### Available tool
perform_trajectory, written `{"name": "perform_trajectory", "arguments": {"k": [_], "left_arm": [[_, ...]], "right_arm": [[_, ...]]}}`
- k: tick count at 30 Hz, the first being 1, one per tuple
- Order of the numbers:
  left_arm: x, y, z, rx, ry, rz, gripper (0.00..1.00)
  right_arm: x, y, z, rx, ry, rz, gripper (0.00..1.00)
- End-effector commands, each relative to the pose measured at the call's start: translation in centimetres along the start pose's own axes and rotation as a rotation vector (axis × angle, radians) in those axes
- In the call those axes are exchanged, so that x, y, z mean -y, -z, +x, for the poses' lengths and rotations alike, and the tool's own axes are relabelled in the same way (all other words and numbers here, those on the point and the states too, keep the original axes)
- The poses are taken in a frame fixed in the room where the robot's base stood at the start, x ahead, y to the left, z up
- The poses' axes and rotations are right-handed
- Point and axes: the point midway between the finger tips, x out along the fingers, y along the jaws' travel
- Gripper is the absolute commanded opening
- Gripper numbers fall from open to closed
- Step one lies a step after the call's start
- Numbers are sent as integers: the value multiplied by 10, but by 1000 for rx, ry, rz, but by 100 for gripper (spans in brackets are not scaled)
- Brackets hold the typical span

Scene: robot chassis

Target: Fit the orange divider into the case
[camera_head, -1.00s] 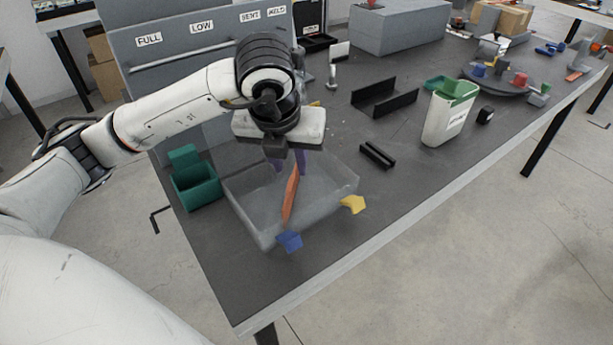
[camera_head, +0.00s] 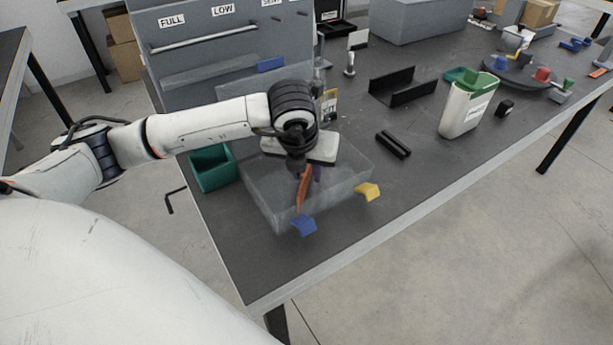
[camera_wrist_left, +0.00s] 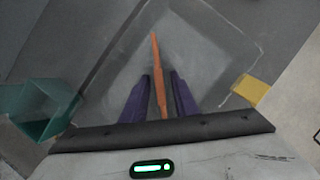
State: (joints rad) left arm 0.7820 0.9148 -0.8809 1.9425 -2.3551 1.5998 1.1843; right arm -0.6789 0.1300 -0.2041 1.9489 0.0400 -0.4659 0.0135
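The case is a translucent grey box (camera_head: 262,193) near the table's front left edge. The orange divider (camera_head: 301,193) is a thin plate standing inside the case's outline; whether it is seated at the bottom is unclear. My left gripper (camera_head: 309,178) points down over the case. In the left wrist view, its two purple fingers (camera_wrist_left: 160,76) stand on either side of the divider (camera_wrist_left: 156,58), with a narrow gap showing on each side, so it looks open. The palm hides the divider's near end. My right gripper is not in view.
A green bin (camera_head: 212,170) stands close left of the case. A blue piece (camera_head: 304,225) and a yellow piece (camera_head: 368,191) sit at its near corners. A black part (camera_head: 393,145) lies to the right, before a white container (camera_head: 466,108). The right front table is clear.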

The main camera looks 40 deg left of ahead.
Motion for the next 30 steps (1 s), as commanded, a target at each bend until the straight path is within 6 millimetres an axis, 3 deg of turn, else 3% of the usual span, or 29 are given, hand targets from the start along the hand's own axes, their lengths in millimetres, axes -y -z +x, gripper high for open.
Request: {"name": "perform_trajectory", "arguments": {"k": [1, 6, 17, 20, 30], "left_arm": [[0, 0, 0, 0, 0, 0, 25], [0, 0, 0, 0, 0, 0, 0], [0, -2, -3, 1, 1, -1, 0], [1, -6, -14, 2, 2, -1, 0], [1, -32, -75, 4, 3, -1, 0]], "right_arm": [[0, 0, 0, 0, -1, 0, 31], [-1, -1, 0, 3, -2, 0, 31], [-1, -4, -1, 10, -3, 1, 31], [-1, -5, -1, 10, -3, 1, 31], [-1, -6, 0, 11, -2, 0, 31]]}}
